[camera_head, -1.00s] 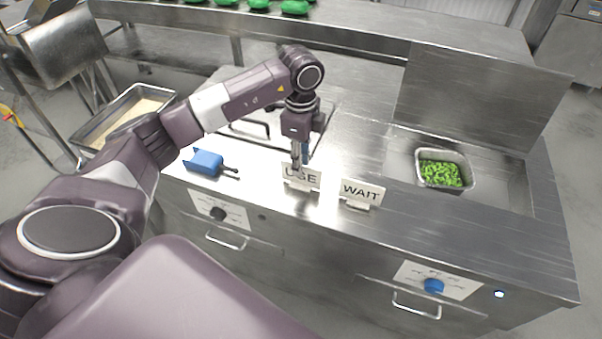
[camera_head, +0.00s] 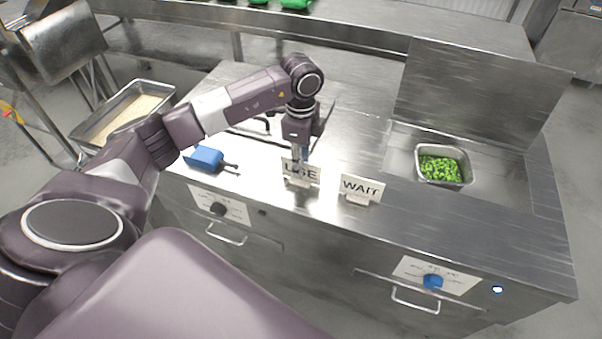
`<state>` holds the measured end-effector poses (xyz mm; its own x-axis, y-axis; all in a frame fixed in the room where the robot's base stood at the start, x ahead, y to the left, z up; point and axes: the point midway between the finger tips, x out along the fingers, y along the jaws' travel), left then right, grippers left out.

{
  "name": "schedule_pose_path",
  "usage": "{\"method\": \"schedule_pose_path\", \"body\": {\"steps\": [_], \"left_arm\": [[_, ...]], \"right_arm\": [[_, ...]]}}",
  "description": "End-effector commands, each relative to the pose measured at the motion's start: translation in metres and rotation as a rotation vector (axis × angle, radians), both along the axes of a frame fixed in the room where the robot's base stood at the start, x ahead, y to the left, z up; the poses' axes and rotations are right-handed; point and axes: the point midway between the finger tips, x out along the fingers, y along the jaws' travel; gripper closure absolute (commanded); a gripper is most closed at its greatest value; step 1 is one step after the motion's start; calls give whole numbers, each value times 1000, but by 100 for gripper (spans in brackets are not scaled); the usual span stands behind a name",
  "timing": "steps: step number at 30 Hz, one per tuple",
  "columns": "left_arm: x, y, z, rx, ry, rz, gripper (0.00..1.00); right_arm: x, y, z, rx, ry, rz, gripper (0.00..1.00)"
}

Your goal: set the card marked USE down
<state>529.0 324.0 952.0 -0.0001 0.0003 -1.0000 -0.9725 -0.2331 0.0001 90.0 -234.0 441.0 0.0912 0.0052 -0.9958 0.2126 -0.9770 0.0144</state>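The white card marked USE (camera_head: 313,173) stands upright in a small holder on the steel counter, left of the card marked WAIT (camera_head: 361,187). My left gripper (camera_head: 298,171) points down at the USE card, and a finger covers the middle of its lettering. The other finger is hidden, so I cannot tell whether the gripper is closed on the card. The card's foot appears to rest on the counter (camera_head: 270,205). My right gripper is not in view.
A blue scoop (camera_head: 205,159) lies left of the cards. A metal pan of green food (camera_head: 441,169) sits in a recess at the right. A rice-coloured tray (camera_head: 125,115) stands at the far left. Counter around the WAIT card is free.

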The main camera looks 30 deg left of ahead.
Motion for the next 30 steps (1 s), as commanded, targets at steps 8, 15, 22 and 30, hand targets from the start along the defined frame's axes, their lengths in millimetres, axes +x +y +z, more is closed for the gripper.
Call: {"method": "schedule_pose_path", "body": {"steps": [8, 15, 22, 30], "left_arm": [[0, 0, 0, 0, 0, 0, 85], [0, 0, 0, 0, 0, 0, 100], [0, 0, 0, 0, 0, 0, 100], [2, 0, 16, -1, -4, 1, 100]], "right_arm": [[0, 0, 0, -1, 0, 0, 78], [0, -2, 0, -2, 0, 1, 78], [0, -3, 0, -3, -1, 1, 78], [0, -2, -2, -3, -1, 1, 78]]}}
